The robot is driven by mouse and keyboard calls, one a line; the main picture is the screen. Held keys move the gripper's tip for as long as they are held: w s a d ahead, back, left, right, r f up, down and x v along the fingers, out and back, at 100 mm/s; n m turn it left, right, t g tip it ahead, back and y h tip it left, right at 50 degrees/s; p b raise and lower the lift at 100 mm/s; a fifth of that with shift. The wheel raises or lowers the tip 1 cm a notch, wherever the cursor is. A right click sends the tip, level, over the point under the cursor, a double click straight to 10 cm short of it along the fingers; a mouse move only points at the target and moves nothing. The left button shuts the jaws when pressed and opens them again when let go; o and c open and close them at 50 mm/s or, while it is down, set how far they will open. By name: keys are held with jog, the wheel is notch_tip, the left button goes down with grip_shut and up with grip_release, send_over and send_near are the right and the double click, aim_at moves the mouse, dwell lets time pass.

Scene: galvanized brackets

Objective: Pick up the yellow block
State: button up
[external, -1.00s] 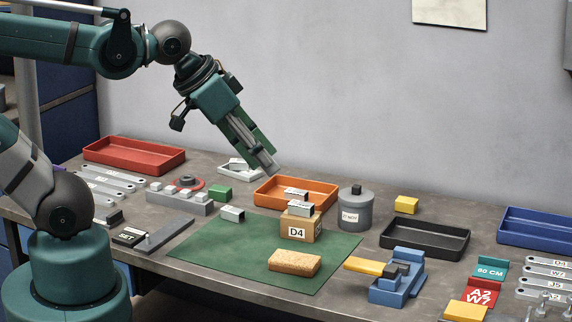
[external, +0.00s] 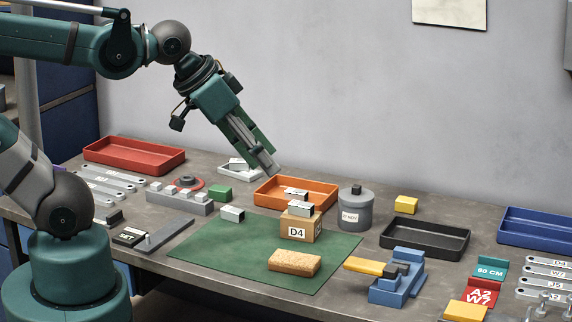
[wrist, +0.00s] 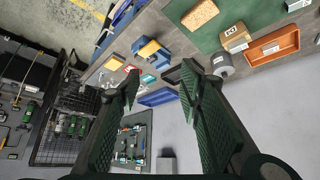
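A small yellow block (external: 406,205) sits on the table behind the black tray and right of the grey canister in the external view. A second yellow-orange block (external: 465,311) lies at the front right edge; a yellow-orange piece in the wrist view (wrist: 115,62) appears to be this one. My gripper (external: 272,172) hangs in the air above the orange tray, left of the small yellow block and well apart from it. In the wrist view my gripper (wrist: 160,88) has its fingers wide apart with nothing between them. I cannot make out the small block there; a finger may hide it.
The black tray (external: 425,246), grey canister (external: 356,213) and orange tray (external: 331,199) stand near the small block. A cardboard box (external: 301,227) and a sponge-like tan block (external: 294,263) sit on the green mat (external: 220,260). A blue fixture (external: 396,290) and blue tray (external: 545,240) are at the right.

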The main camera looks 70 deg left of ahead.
dwell(0.4)
jog(key=w+a+r+m+g, duration=0.1)
jog(key=w+a+r, duration=0.1)
jog(key=w, duration=0.5)
jog(key=w+a+r+m+g, duration=0.1)
jog(key=w+a+r, duration=0.2)
jog(key=w, duration=0.4)
jog(key=m+g, duration=0.5)
jog(key=m, duration=0.2)
send_over(408, 199)
jog(key=f, duration=2.7)
jog(key=shift+s+d+f, duration=0.2)
jog(key=shift+s+d, duration=0.05)
jog(key=shift+d, duration=0.1)
jog(key=shift+w+a+f, duration=0.15)
jog(key=shift+a+f, duration=0.15)
jog(key=shift+f, duration=0.25)
